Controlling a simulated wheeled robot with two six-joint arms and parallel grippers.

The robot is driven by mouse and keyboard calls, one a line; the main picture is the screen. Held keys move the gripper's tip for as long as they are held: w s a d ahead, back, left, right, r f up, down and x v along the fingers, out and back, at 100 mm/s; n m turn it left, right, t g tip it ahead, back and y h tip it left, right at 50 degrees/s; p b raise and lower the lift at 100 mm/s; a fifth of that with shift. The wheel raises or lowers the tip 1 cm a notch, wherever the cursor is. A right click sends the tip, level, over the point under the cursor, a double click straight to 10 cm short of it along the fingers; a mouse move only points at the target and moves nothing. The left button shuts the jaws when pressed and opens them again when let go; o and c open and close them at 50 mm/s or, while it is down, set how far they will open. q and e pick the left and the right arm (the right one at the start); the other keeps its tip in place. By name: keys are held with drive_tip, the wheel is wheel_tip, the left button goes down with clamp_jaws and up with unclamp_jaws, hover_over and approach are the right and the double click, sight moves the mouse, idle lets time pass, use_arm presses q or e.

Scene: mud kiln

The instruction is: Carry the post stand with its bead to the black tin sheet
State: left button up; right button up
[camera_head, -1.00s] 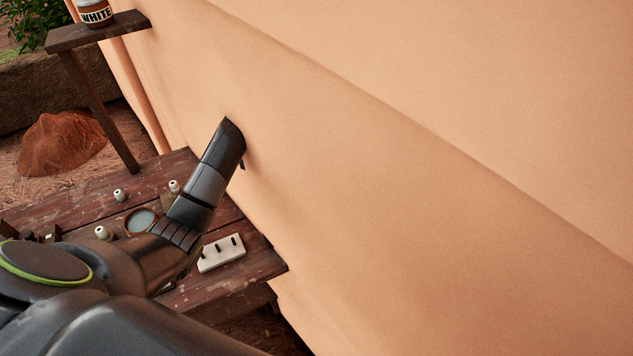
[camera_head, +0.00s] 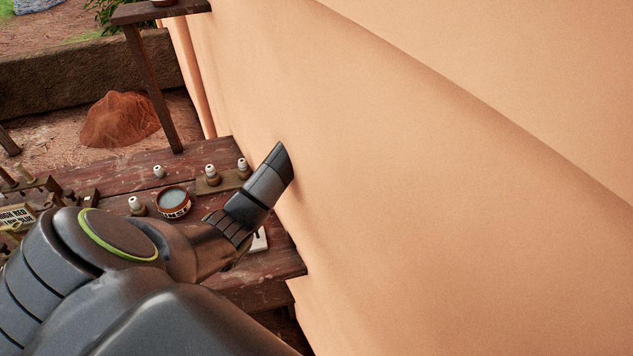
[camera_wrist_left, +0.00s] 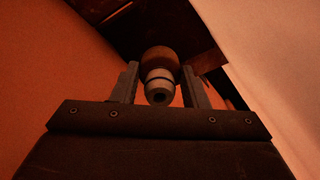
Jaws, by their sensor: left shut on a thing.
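In the left wrist view my left gripper (camera_wrist_left: 162,92) is shut on the post stand (camera_wrist_left: 160,60), a round brown wooden body between the fingers. A white bead (camera_wrist_left: 160,88) with a dark hole and a dark band sits on it, facing the camera. In the head view my left arm reaches in front of the clay wall, and its fingers and the held stand are hidden. I cannot make out the black tin sheet in either view. My right gripper is not in view.
The wooden table (camera_head: 270,268) stands against the clay wall (camera_head: 430,190). On it are a round tin (camera_head: 173,203), small white-topped stands (camera_head: 136,206), a wooden board (camera_head: 228,182) with two stands, and a mostly hidden white block (camera_head: 260,240). A shelf (camera_head: 188,9) juts out above.

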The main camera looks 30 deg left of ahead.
use_arm(q)
drive_tip(key=shift+f+b, duration=3.25)
drive_tip(key=shift+f, duration=0.85)
drive_tip(key=shift+f+b, duration=0.85)
drive_tip(key=shift+f, duration=0.15)
drive_tip(key=o, duration=1.5)
drive_tip(key=shift+r, duration=0.1)
drive_tip(key=shift+r+p, duration=0.45)
drive_tip(key=shift+r, duration=0.2)
wheel_tip(320, 180, up, 16)
drive_tip(key=p, duration=1.5)
